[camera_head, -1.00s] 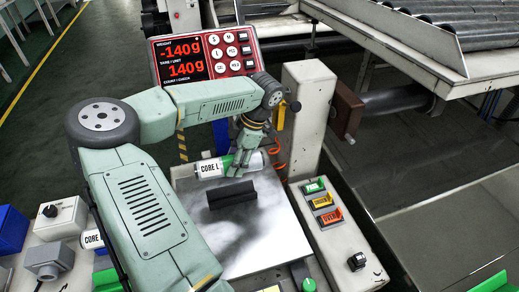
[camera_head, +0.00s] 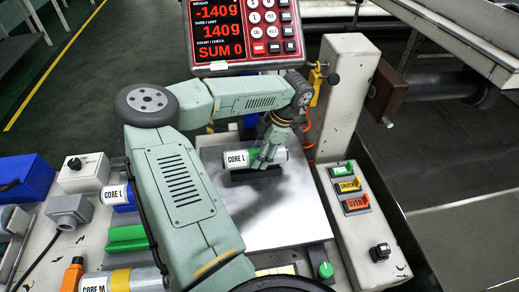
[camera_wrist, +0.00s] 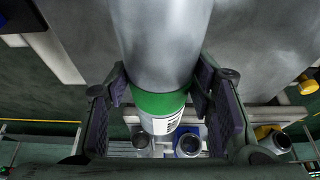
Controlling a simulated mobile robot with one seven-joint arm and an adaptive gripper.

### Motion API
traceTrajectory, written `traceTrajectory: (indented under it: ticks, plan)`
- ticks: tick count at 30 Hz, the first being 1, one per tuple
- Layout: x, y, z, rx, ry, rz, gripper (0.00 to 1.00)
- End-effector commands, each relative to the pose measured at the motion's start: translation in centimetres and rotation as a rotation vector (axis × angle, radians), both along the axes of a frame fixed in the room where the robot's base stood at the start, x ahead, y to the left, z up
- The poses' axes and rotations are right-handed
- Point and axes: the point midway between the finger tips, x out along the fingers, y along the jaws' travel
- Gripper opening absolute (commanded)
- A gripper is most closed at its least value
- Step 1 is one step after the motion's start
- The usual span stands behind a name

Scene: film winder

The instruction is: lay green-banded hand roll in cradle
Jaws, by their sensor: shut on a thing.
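The green-banded hand roll (camera_head: 236,159) is a silver cylinder with a white "CORE L" label. It lies roughly level over the scale plate (camera_head: 290,213). My gripper (camera_head: 268,157) is shut around it from above, near its green band. In the wrist view the green band (camera_wrist: 160,103) sits between my two fingers (camera_wrist: 160,95), with bare silver beyond. The black block that looks like the cradle (camera_head: 240,177) is mostly hidden under the roll. I cannot tell whether roll and block touch.
A red scale display (camera_head: 245,32) stands behind. A cream post (camera_head: 340,95) and a button panel (camera_head: 362,215) flank the plate on the right. At left are a blue-banded roll (camera_head: 116,194), a yellow-banded roll (camera_head: 118,282) and an empty-looking green holder (camera_head: 127,238).

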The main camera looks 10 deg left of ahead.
Motion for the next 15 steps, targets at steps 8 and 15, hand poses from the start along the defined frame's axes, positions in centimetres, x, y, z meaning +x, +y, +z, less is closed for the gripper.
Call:
traceTrajectory:
  ticks: [8, 15]
  plan:
    - [0.07, 0.01, -1.24, 0.001, -0.002, 0.000, 0.02]
    - [0.06, 0.01, -1.20, 0.001, -0.001, 0.001, 0.54]
